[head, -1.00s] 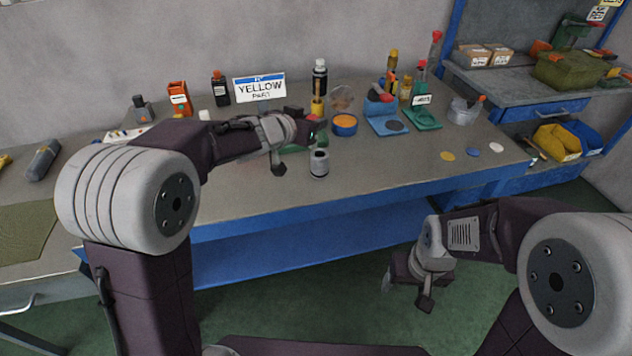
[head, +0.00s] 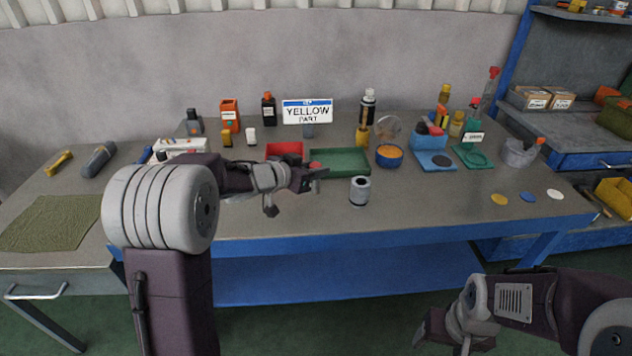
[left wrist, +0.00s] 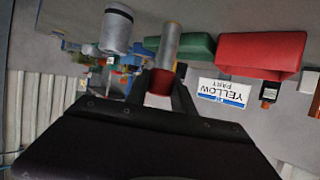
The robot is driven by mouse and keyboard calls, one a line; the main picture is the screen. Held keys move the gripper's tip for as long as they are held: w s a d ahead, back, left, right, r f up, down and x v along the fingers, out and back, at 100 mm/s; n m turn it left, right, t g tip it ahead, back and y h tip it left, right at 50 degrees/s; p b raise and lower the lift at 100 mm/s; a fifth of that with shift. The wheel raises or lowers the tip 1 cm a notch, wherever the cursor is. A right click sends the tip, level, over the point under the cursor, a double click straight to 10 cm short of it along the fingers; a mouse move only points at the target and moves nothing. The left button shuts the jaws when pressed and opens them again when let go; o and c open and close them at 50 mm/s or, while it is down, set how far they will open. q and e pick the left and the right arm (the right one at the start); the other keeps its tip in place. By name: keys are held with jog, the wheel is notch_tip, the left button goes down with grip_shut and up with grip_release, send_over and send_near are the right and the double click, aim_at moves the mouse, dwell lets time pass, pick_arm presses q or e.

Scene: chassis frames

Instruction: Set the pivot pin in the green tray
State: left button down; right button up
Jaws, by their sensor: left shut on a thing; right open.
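My left gripper (head: 318,176) is shut on the pivot pin. In the left wrist view the pin (left wrist: 165,55) is a grey shaft with a dark red section between the fingers. In the head view only a small red bit of it shows at the jaws. The green tray (head: 345,170) lies on the bench just behind and right of that gripper, its left part partly hidden by the jaws; it also shows behind the pin in the left wrist view (left wrist: 197,47). My right gripper (head: 428,335) is open and empty, low in front of the bench.
A red tray (head: 284,149) stands left of the green tray. A grey cylinder (head: 360,192) stands in front of it, near the gripper. The "YELLOW PART" sign (head: 307,112) stands behind.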

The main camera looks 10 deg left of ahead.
aim_at(315, 191)
pick_arm(q)
notch_tip(315, 191, down, 4)
jog(key=shift+r+b, duration=0.1)
jog(key=shift+b, duration=0.95)
jog(key=shift+r, duration=0.1)
jog(key=c, duration=1.1)
grip_release()
